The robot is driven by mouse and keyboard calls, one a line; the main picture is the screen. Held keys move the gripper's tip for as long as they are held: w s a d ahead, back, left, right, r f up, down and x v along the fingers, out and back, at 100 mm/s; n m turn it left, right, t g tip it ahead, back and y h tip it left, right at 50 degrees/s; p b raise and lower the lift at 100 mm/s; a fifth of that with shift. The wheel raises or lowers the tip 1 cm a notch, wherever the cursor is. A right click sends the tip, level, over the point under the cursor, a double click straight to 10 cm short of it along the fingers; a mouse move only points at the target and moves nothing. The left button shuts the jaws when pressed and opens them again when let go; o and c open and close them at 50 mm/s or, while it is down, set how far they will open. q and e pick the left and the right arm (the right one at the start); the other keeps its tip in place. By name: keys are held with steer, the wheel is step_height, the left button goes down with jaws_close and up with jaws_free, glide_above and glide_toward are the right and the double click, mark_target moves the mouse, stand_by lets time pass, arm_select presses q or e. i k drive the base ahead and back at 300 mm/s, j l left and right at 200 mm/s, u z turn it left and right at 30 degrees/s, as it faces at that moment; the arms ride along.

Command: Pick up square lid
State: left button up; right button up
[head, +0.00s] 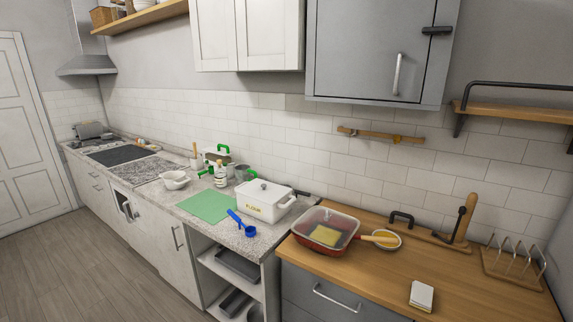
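A white rectangular box marked FLOUR (265,208) stands on the speckled counter, with a white lid (263,190) with a round dark knob on top. A red-and-clear rectangular dish (309,222) sits on the wooden counter with a yellow square piece (325,235) in it. I cannot tell whether the dish has a clear cover. A small cream square item (421,296) lies near the front of the wooden counter. I cannot tell for certain which of these is the square lid. Neither of my grippers is in view.
A wire rack (514,262) stands at the right. The wooden counter's (370,285) front middle is clear.

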mark_target(335, 235)
steer(key=i+j+z, duration=0.1)
steer(key=i+z, duration=0.15)
steer(key=i, duration=0.15)
steer(key=i+j+z, duration=0.15)
steer(key=i+z, duration=0.15)
steer(key=i, duration=0.15)
